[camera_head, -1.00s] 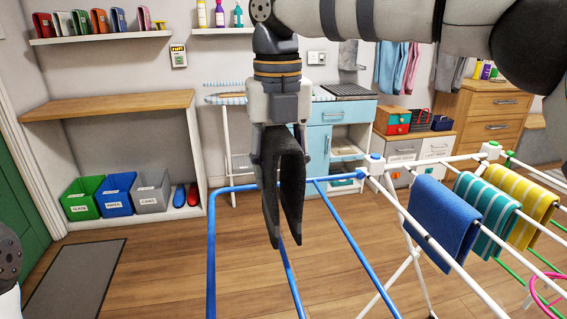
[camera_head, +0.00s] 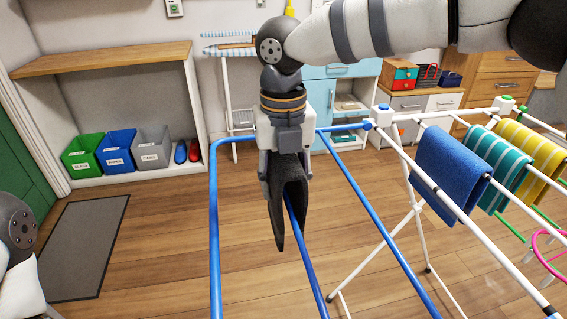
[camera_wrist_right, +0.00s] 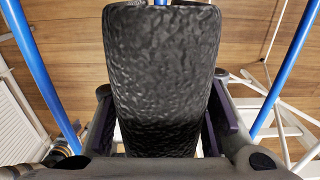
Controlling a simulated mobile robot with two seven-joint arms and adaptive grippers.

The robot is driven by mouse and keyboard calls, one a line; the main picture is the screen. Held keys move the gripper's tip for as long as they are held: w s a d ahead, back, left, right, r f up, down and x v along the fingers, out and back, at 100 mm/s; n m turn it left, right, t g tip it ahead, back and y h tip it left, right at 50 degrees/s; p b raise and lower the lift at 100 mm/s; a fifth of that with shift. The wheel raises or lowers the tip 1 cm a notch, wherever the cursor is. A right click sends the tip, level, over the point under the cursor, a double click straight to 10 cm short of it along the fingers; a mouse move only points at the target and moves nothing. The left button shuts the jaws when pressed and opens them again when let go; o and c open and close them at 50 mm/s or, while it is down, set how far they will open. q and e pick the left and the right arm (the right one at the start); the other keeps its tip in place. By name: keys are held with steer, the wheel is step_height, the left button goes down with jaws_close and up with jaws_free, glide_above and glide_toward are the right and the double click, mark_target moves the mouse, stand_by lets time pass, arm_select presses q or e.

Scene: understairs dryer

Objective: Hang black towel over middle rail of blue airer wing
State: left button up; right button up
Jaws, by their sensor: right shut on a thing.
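The black towel (camera_head: 278,215) hangs folded from my right gripper (camera_head: 286,168), its two flaps pointing down. The right gripper is shut on its top fold. The towel is at the middle rail (camera_head: 311,270) of the blue airer wing (camera_head: 214,230). That rail shows between the flaps and runs on toward me; whether the fold touches it is hidden. In the right wrist view the towel (camera_wrist_right: 160,75) fills the centre, with blue rails (camera_wrist_right: 38,70) on both sides. My left gripper is out of view; only part of my left arm shows at the left edge.
The white airer section holds a blue towel (camera_head: 448,170), a teal striped towel (camera_head: 492,172) and a yellow striped towel (camera_head: 535,150). Green, blue and grey bins (camera_head: 152,150) stand under the shelf at left. Open wooden floor and a grey mat (camera_head: 85,245) lie left of the wing.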

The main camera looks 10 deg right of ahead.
step_height(320, 180, down, 6)
stand_by(0.5)
steer(key=shift+f, duration=0.1)
steer(key=o, duration=1.2)
steer(key=shift+o, duration=0.2)
